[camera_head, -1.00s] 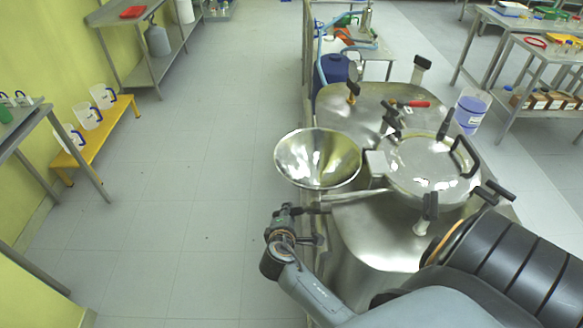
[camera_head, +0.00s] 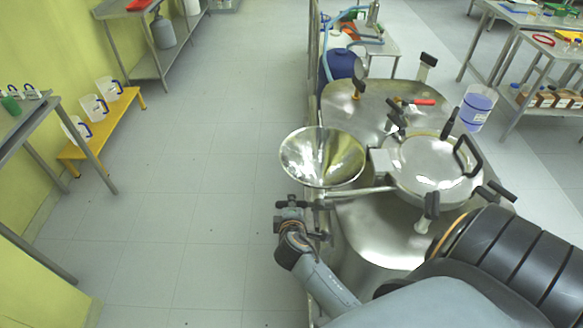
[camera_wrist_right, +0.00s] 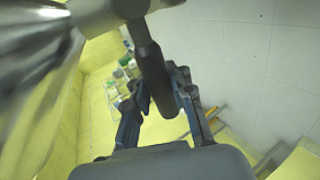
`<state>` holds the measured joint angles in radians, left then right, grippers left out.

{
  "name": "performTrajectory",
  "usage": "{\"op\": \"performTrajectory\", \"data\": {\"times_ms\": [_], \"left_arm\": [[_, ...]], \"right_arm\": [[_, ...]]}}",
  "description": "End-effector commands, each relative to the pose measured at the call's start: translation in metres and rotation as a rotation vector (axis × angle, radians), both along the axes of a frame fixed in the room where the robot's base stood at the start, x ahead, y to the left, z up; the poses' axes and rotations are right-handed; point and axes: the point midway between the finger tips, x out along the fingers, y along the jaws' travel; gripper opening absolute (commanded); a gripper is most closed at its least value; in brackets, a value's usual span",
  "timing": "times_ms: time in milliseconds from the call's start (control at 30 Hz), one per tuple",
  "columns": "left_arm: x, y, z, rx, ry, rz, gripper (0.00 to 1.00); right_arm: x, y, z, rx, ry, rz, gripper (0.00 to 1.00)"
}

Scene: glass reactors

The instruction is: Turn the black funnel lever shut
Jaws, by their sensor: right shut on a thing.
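The shiny metal funnel (camera_head: 322,157) stands at the left side of the steel reactor, wide mouth up. The black funnel lever (camera_wrist_right: 152,72) hangs down from a metal fitting under the funnel in the right wrist view. My right gripper (camera_wrist_right: 162,90) is shut around the lever's lower part, one finger on each side. In the head view my right gripper (camera_head: 292,203) is just below and left of the funnel; the lever is hard to make out there among the dark gripper parts. My left gripper is not in view.
The steel reactor top (camera_head: 365,225) carries a round lid (camera_head: 432,165) with black handles and clamps to the right of the funnel. A yellow bench (camera_head: 105,125) with clear jugs stands along the left wall. The floor (camera_head: 190,190) left of the reactor is clear.

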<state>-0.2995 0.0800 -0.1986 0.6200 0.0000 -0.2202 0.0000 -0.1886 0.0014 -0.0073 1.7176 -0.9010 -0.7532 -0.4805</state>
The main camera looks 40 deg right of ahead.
Motion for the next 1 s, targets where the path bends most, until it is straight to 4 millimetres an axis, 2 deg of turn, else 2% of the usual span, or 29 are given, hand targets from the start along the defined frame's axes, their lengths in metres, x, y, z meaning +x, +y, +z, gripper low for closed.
{"op": "performTrajectory", "data": {"times_ms": [67, 100, 200, 500, 633, 1000], "left_arm": [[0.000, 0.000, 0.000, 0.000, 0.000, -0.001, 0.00], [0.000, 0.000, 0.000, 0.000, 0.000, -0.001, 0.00], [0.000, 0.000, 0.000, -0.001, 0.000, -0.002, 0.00], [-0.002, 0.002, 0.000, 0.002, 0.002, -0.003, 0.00], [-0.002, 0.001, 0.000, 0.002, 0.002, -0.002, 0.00], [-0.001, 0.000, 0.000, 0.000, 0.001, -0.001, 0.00]], "right_arm": [[-0.001, 0.003, -0.001, 0.008, 0.000, 0.001, 0.00], [-0.001, 0.003, -0.001, 0.008, 0.000, 0.001, 0.26], [0.000, 0.002, -0.001, 0.006, 0.001, 0.001, 0.45], [-0.001, 0.001, 0.000, 0.002, 0.000, 0.000, 0.45], [-0.008, 0.007, 0.004, 0.002, 0.001, 0.000, 0.45], [-0.062, 0.047, 0.038, 0.005, 0.000, 0.000, 0.45]]}}
